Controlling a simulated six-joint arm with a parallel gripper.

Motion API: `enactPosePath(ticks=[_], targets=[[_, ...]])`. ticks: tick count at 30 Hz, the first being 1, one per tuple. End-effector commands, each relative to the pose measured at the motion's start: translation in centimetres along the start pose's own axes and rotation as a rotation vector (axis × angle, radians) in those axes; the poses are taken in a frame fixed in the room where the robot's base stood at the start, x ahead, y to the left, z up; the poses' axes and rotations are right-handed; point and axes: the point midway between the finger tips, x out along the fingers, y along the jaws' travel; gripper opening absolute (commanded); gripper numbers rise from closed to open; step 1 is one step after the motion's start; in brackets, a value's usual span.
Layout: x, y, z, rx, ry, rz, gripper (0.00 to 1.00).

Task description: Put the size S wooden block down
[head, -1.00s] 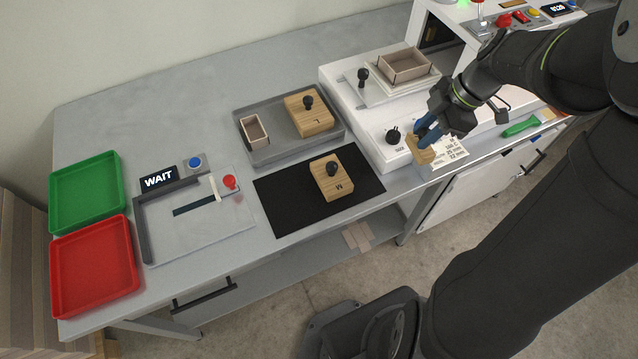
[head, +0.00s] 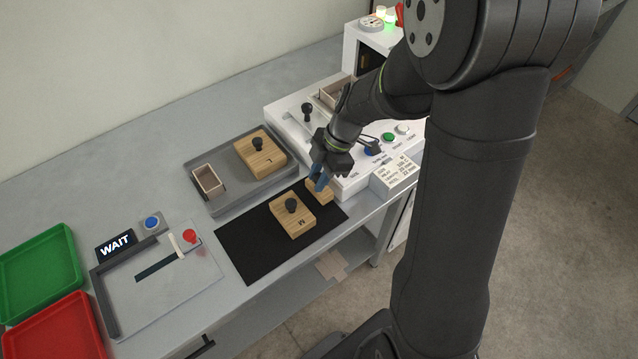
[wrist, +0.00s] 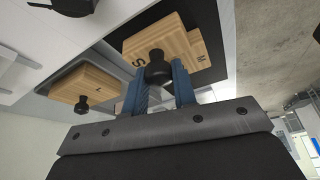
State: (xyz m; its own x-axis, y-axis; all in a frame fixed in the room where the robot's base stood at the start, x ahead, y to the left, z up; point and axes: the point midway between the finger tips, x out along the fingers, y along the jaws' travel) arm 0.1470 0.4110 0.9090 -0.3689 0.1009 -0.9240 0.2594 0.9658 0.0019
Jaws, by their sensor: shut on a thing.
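The size S wooden block (head: 321,193) is at the right end of the black mat (head: 252,256), partly hidden by my gripper (head: 319,179). In the wrist view my blue fingers (wrist: 160,88) are shut on its black knob, and the letter S shows on the block (wrist: 150,45). I cannot tell whether its underside touches the mat.
The size L block (head: 261,156) and a small open box (head: 208,181) are in the grey tray (head: 228,203) behind the mat. The white machine (head: 290,112) stands right behind my gripper. A fixture with a WAIT display (head: 116,245) and green and red trays (head: 38,272) are at left.

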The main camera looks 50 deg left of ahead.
Motion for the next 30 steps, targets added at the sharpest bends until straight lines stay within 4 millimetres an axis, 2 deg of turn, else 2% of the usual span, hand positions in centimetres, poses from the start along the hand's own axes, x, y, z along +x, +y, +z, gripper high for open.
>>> enactPosePath(ticks=[7, 18, 19, 22, 30], targets=[[3.0, -0.1, 1.3, 0.001, -0.001, -0.003, 0.02], [3.4, -0.1, 1.5, 0.001, -0.001, -0.001, 0.02], [3.4, -0.1, 1.5, 0.001, -0.001, -0.001, 0.27], [3.4, -0.1, 1.5, 0.001, -0.001, -0.001, 0.47], [3.3, -0.1, 1.5, 0.000, -0.001, -0.001, 0.47]])
